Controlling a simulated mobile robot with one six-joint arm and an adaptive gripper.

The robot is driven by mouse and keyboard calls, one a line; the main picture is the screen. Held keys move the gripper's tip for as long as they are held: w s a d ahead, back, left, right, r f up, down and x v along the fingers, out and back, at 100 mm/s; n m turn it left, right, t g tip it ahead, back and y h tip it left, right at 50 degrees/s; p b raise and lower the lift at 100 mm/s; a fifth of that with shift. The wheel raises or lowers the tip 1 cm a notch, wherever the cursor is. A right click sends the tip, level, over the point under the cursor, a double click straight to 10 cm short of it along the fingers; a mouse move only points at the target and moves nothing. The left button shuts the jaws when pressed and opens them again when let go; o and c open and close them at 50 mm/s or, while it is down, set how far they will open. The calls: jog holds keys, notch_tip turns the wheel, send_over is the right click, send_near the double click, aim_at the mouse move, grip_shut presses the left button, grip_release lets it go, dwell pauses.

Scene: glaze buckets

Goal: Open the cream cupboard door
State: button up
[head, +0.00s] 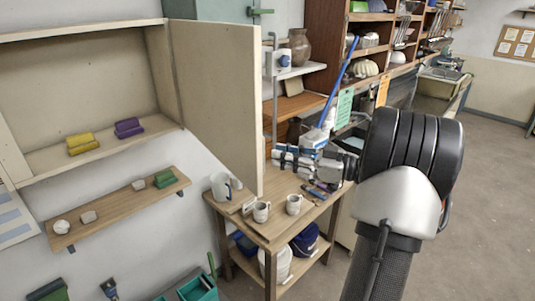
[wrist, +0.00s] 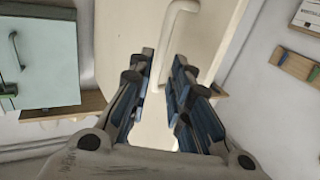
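The cream cupboard (head: 80,30) hangs on the wall at the left in the head view. Its cream door (head: 215,95) stands swung well out, so the shelf inside shows. In the wrist view the door (wrist: 125,25) fills the middle, with a pale bar handle (wrist: 184,35) on its outer face. My gripper (head: 285,158) is to the right of the door's free edge in the head view. In the wrist view my gripper (wrist: 163,65) is open, its blue-and-black fingers apart. The handle's lower end shows between the fingers, near the right one; contact is unclear. The handle is hidden in the head view.
Yellow blocks (head: 82,143) and purple blocks (head: 129,127) lie inside the cupboard. A wall shelf (head: 120,209) hangs below. A wooden table (head: 270,225) with mugs and a pitcher (head: 222,186) stands below my gripper. Open floor (head: 485,190) lies at the right.

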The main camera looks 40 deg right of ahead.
jog(key=v, duration=0.5)
jog(key=shift+s+d, duration=0.15)
jog(key=shift+s, duration=0.25)
